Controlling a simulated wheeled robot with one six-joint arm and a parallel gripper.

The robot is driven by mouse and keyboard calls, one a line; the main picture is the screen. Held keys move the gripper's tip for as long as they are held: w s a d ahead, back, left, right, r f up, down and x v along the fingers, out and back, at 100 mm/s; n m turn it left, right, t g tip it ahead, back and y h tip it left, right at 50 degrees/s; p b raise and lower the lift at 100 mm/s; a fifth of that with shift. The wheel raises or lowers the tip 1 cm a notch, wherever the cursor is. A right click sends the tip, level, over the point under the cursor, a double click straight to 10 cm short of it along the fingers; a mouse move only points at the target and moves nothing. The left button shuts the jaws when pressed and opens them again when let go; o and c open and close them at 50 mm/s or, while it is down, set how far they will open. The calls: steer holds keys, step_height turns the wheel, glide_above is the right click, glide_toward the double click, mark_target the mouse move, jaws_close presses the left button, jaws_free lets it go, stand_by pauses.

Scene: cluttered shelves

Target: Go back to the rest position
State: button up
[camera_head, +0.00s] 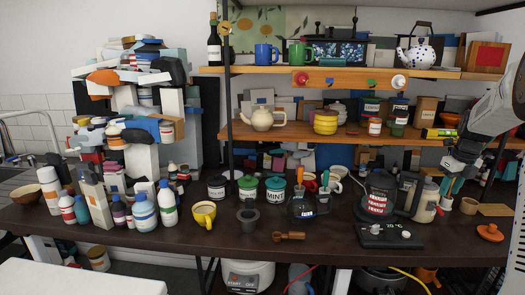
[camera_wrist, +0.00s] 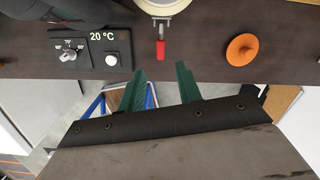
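My gripper (camera_head: 452,187) hangs from my arm at the right, over the right part of the dark worktop (camera_head: 300,236). In the wrist view my gripper (camera_wrist: 161,80) shows two green fingers spread apart, with nothing between them. Its fingers point toward the worktop's front edge. The fingers look clear of the objects there.
A black control panel (camera_head: 390,236), also in the wrist view (camera_wrist: 92,50), lies near the front edge. An orange lid (camera_head: 490,232) lies to its right. A kettle (camera_head: 378,195) stands behind the panel. Crowded shelves (camera_head: 340,137) rise behind. Bottles (camera_head: 168,205) stand left.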

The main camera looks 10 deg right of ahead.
steer(key=s+a+r+n, duration=0.3)
steer(key=s+a+n, duration=1.3)
steer(key=a, duration=0.5)
steer(key=s+a+r+n, duration=0.3)
steer(key=s+a+n, duration=1.3)
steer(key=a+n, duration=0.3)
steer(key=shift+s+a+r+n, duration=0.2)
steer(key=shift+s+a+n, duration=0.2)
steer(key=shift+a, duration=0.45)
